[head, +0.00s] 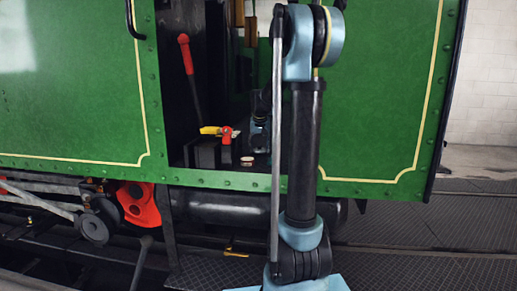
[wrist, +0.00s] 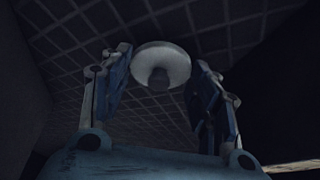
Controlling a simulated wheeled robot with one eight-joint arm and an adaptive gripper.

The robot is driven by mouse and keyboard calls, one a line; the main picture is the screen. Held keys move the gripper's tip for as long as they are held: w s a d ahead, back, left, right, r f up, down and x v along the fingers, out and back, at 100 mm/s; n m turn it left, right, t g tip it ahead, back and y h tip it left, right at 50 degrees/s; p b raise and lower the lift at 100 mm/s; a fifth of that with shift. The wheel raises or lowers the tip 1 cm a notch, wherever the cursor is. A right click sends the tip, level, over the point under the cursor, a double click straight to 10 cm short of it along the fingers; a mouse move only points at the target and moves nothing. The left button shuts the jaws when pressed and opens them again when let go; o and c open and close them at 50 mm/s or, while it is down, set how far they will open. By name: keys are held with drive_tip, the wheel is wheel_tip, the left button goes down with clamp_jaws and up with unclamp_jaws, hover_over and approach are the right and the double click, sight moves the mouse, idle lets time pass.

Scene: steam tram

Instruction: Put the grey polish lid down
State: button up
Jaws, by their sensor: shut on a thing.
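The grey polish lid (wrist: 160,62) shows in the wrist view as a pale round disc with a darker round knob at its middle. My gripper (wrist: 164,75) is shut on it, with one finger on each side of the disc. In the head view my gripper (head: 259,128) is small and dark inside the cab doorway, partly behind my own arm. I cannot make out the lid in the head view. A small pale round thing (head: 247,160) lies low in the doorway, below my gripper; I cannot tell what it is.
Green riveted panels (head: 75,85) flank the doorway. A red-handled lever (head: 186,55) stands at its left. A yellow thing (head: 210,130) and a red one (head: 227,134) sit on a dark block (head: 207,153). The wrist view shows a dark gridded surface (wrist: 245,35) beyond the lid.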

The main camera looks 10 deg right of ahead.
drive_tip(key=shift+f, duration=0.6)
drive_tip(key=o, duration=0.7)
drive_tip(key=shift+c, duration=0.2)
drive_tip(key=shift+r, duration=0.1)
drive_tip(key=shift+r, duration=0.25)
drive_tip(key=v, duration=1.2)
drive_tip(key=shift+r, duration=0.3)
